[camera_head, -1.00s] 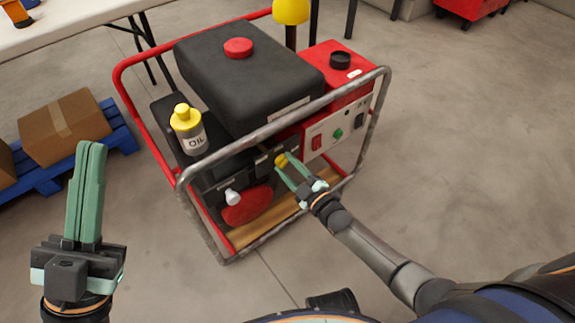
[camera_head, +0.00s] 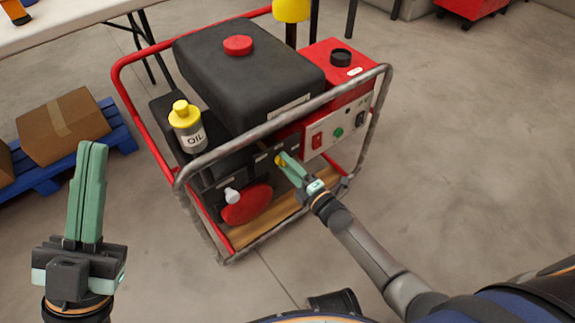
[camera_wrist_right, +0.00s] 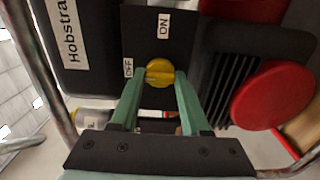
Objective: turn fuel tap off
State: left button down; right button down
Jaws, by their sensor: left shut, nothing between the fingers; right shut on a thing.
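The fuel tap is a yellow round knob (camera_wrist_right: 160,73) on a black plate (camera_wrist_right: 185,35) of the generator (camera_head: 250,90). In the right wrist view, an OFF label (camera_wrist_right: 128,68) lies left of the knob and an ON label (camera_wrist_right: 164,25) above it. The knob's raised bar lies roughly level, one end towards OFF. My right gripper (camera_head: 283,158) is shut on the knob, one finger on each side of it. In the head view its fingers cover part of the knob. My left gripper (camera_head: 92,146) is shut and empty, upright at the left, away from the generator.
A grey and red tube frame (camera_head: 290,112) surrounds the generator; my right arm reaches the tap below its front bar. An oil bottle (camera_head: 187,128) stands on the left part. A cardboard box (camera_head: 63,127) sits on a blue pallet (camera_head: 120,138). Floor at right is clear.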

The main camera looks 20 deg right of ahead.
dwell(0.6)
jog(key=shift+c, duration=1.9)
grip_release()
jog(key=p+v, duration=0.3)
jog(key=v, duration=0.9)
jog(key=shift+s+p, duration=0.25)
jog(key=shift+p, duration=0.15)
jog(key=shift+d, duration=0.1)
